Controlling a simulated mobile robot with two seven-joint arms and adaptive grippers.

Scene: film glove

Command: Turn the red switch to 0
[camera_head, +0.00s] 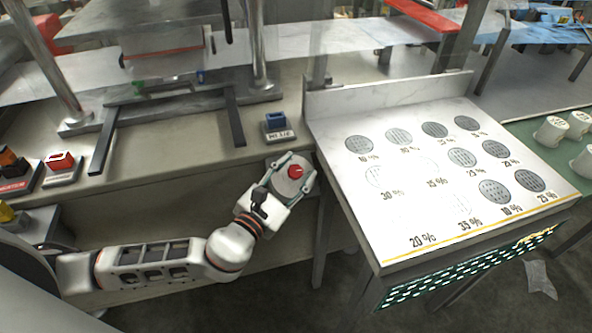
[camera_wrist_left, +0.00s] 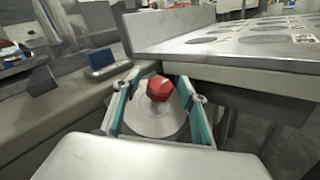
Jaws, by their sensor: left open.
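A red knob (camera_head: 295,171) sits on a round grey base at the front edge of the bench, beside the white panel table. In the left wrist view the red knob (camera_wrist_left: 159,88) is faceted and stands up from the grey disc (camera_wrist_left: 154,118). My left gripper (camera_head: 296,166) reaches in from the left and is open. Its two teal-lined fingers lie on either side of the disc, with the knob between them. I cannot tell whether the fingers touch the disc. No 0 mark is readable on the base. My right gripper is not in view.
A blue switch (camera_head: 275,121) on a grey block stands just behind the gripper. A red rocker switch (camera_head: 60,162) sits at the far left of the bench. The white panel table (camera_head: 400,215) with round dark discs and percent labels stands close on the right.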

